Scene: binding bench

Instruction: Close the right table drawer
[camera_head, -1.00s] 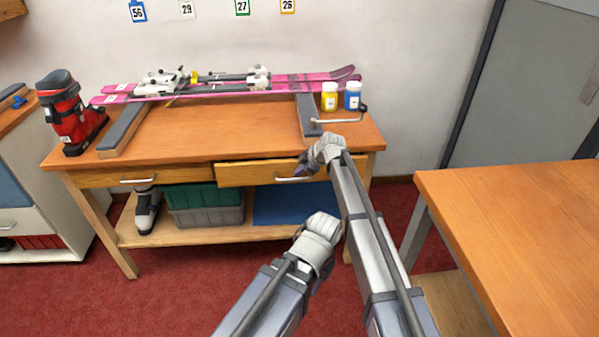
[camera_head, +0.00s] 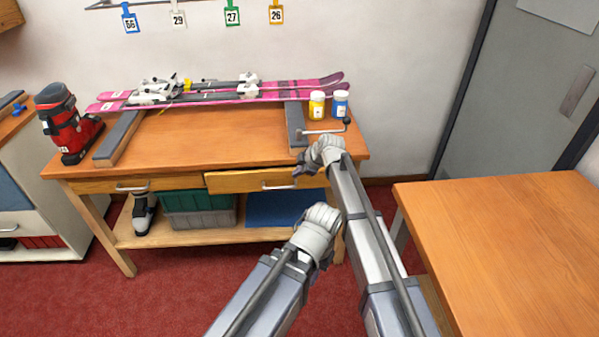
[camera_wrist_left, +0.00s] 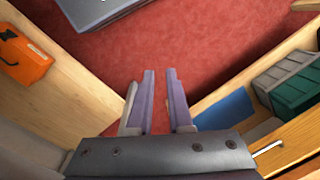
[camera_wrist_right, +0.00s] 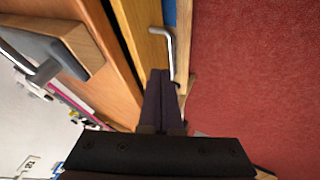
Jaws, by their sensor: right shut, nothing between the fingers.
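The right table drawer (camera_head: 240,182) is under the workbench top. Its wooden front stands slightly forward of the left drawer, and a dark gap shows behind it in the right wrist view. Its metal handle (camera_wrist_right: 169,45) is close beside my right fingertips. My right gripper (camera_head: 298,172) is shut and empty at the right part of the drawer front (camera_wrist_right: 142,35); whether it touches is unclear. My left gripper (camera_wrist_left: 163,75) is open and empty, its fingers a little apart, low in front of the bench; its fingertips are hidden in the head view.
Pink skis (camera_head: 220,93), a red boot (camera_head: 68,125) and two jars (camera_head: 317,105) stand on the workbench (camera_head: 210,140). Green and grey bins (camera_head: 200,208) are on its lower shelf. Another wooden table (camera_head: 500,230) is at right. Red carpet lies between.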

